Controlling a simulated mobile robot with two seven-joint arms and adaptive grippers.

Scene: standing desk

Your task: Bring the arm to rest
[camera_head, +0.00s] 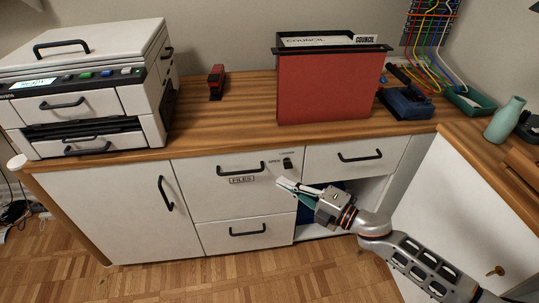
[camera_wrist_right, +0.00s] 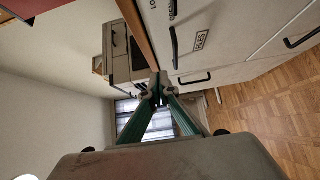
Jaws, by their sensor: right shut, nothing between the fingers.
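My right gripper (camera_head: 287,187) hangs in front of the desk's cabinet in the head view, near the right end of the drawer labelled FILES (camera_head: 241,180). Its arm comes in from the lower right. In the right wrist view the green fingers (camera_wrist_right: 158,88) meet at their tips, shut with nothing between them. I cannot tell whether the fingertips touch the drawer front. My left gripper is not in view.
On the wooden desktop (camera_head: 235,123) stand a white printer (camera_head: 140,85), a red stapler (camera_head: 216,82) and a red file box (camera_head: 325,90). Below are drawers and a cabinet door (camera_head: 135,215). An open cubby (camera_head: 370,200) lies behind my right arm. A teal vase (camera_head: 503,120) stands at the right.

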